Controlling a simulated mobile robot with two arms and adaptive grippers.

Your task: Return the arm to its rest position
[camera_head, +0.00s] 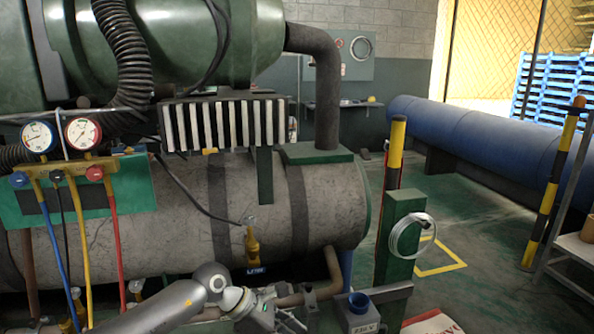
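My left arm comes in at the lower left, and its gripper (287,319) is low in the picture, in front of the pipework under the grey tank. Its fingers are small and partly cut off by the bottom edge, so I cannot tell whether they are open or shut. I see no object clearly held in it. My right gripper is not in view. A manifold gauge set (62,168) with two round dials and blue, yellow and red hoses hangs at the left.
The grey tank (330,200) fills the middle, with a brass valve (252,246) on its front. Right of my gripper are a small grey box with a blue top (360,312) and a green post (400,238) carrying a coiled hose (408,236). Green floor (480,220) is open farther right.

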